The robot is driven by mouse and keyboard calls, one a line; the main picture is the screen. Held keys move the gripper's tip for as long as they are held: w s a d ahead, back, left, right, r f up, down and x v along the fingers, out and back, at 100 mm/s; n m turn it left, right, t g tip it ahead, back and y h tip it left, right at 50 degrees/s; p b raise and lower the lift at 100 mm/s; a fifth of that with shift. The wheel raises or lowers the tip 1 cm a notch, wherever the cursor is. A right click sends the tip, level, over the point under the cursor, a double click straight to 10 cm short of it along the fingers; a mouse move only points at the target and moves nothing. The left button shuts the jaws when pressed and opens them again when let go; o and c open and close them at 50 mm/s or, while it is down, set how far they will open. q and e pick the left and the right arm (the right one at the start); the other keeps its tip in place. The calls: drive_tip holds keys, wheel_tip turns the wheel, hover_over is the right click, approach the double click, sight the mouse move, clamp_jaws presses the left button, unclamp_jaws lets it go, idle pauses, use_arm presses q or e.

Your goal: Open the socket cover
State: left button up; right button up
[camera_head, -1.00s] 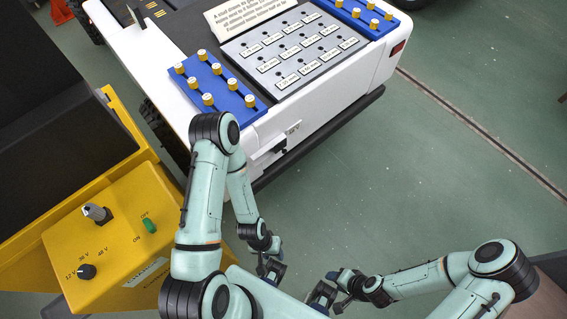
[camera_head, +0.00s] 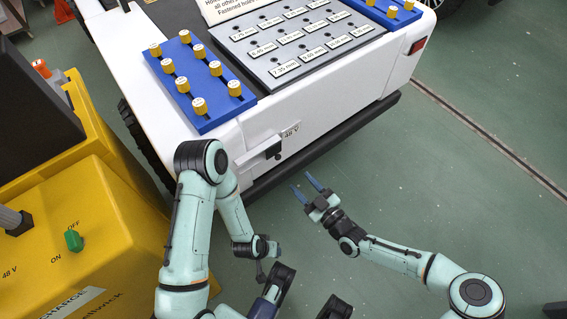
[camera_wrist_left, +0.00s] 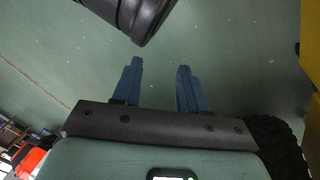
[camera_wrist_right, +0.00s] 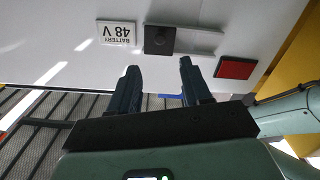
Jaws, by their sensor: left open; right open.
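In the right wrist view the dark block of the cover (camera_wrist_right: 160,40) sits beside the "BATTERY 48 V" label (camera_wrist_right: 117,34). My right gripper (camera_head: 306,188) is open and empty, below and to the right of the cover, its fingers pointing toward the cart and not touching it. My left gripper (camera_wrist_left: 160,66) is open and empty, low in front of the cart, over green floor.
The white cart (camera_head: 310,112) carries blue racks (camera_head: 180,88) with yellow knobs and a grey panel of labelled holes. A dark bumper (camera_head: 340,140) runs under the cover. A yellow charger box (camera_head: 95,215) stands at left.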

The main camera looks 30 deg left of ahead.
sight(279, 159)
drive_tip(key=b+x, duration=0.1)
drive_tip(key=x, duration=0.9)
drive_tip(key=shift+a+b, duration=0.1)
drive_tip(key=shift+b, duration=0.25)
use_arm(q)
drive_tip(key=shift+g, duration=0.7)
drive_tip(key=s+f, duration=0.3)
drive_tip(key=shift+s+a+f, duration=0.25)
drive_tip(key=shift+s+a, duration=0.05)
drive_tip(key=shift+s, duration=0.1)
use_arm(e)
clamp_jaws()
use_arm(q)
drive_tip(key=shift+r, duration=0.1)
